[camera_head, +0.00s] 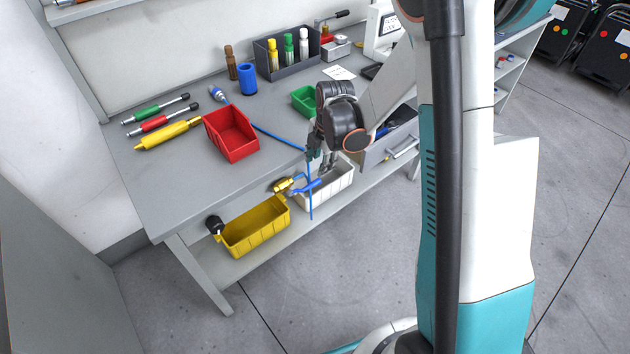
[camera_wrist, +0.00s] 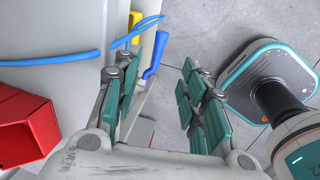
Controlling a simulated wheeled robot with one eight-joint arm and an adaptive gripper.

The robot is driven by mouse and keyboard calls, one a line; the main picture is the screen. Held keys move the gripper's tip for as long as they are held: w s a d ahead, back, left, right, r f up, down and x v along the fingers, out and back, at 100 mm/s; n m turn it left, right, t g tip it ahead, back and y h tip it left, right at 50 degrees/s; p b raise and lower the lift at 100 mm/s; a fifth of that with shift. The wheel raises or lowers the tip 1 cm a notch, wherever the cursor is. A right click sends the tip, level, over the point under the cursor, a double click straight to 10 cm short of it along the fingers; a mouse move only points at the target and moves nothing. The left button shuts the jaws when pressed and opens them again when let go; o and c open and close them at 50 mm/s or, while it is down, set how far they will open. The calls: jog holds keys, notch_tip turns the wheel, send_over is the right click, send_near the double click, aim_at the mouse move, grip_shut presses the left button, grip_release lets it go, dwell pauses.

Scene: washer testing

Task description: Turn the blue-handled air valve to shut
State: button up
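The air valve (camera_head: 282,185) has a brass-yellow body at the front edge of the bench, above the lower shelf. Its blue lever handle (camera_head: 308,187) sticks out to the right. The handle (camera_wrist: 155,54) also shows in the wrist view, beyond the gap between my fingertips. My gripper (camera_head: 321,157) is at the bench's front edge, just above and to the right of the handle. In the wrist view my gripper (camera_wrist: 158,68) has its two fingers wide apart with nothing held. Contact between fingers and handle cannot be made out.
A blue hose (camera_head: 278,137) crosses the bench and hangs over its front edge close to my gripper. A yellow bin (camera_head: 258,240) and a white bin (camera_head: 330,195) sit below. A red bin (camera_head: 232,145) stands on the bench; a drawer (camera_head: 388,150) is at right.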

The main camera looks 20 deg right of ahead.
aim_at(315, 182)
jog(key=f+b, duration=0.1)
jog(key=f, duration=0.2)
jog(key=w+f+b, duration=0.1)
jog(key=f, duration=0.3)
jog(key=w+f+b, duration=0.1)
jog(key=f+b, duration=0.1)
jog(key=f, duration=0.1)
jog(key=shift+a+f, duration=0.35)
jog(key=shift+f, duration=0.05)
grip_shut()
